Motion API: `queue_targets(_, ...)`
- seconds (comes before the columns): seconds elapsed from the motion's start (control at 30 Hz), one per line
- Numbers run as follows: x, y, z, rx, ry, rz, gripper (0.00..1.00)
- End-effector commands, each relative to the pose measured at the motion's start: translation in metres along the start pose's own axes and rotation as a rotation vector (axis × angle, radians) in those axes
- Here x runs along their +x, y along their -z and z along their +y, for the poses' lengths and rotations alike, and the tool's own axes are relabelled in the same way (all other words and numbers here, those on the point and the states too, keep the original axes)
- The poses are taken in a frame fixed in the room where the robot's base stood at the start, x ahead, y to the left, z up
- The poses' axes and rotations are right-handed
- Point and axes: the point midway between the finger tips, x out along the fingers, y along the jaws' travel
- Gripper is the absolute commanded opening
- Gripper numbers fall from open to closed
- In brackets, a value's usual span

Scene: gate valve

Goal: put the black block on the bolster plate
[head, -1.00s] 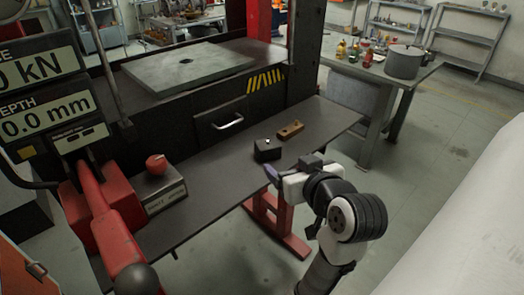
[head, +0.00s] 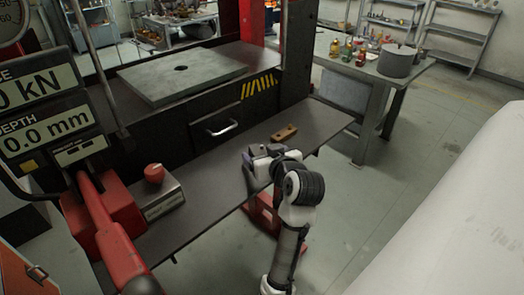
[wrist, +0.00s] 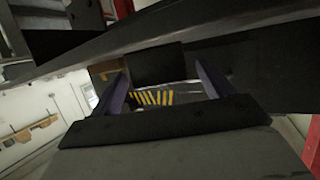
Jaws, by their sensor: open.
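The black block (wrist: 157,64) shows in the wrist view just beyond and between the fingertips of my gripper (wrist: 161,76). The two fingers are apart, and I cannot tell whether either touches the block. In the head view my gripper (head: 254,158) is over the shelf in front of the press and largely hides the block. The bolster plate (head: 150,85) is a thick grey slab with a hole in its middle, on the press bed at the back left, higher than the shelf. Its visible top is bare.
A brown block (head: 285,133) lies on the shelf (head: 215,165) just behind and right of my gripper. A box with a red knob (head: 155,173) stands at the shelf's left. A red lever (head: 105,220) is at the left. A table with a pot (head: 397,60) is at the right.

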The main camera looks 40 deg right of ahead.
Motion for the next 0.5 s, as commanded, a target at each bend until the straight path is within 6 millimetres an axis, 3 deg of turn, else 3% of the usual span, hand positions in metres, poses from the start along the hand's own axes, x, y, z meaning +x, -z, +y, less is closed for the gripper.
queue_targets(0.17, 0.0004, -0.0006, 0.0001, 0.000, 0.000, 0.000, 0.80)
queue_targets(0.5, 0.0000, -0.0004, 0.0003, 0.001, -0.001, 0.000, 0.37)
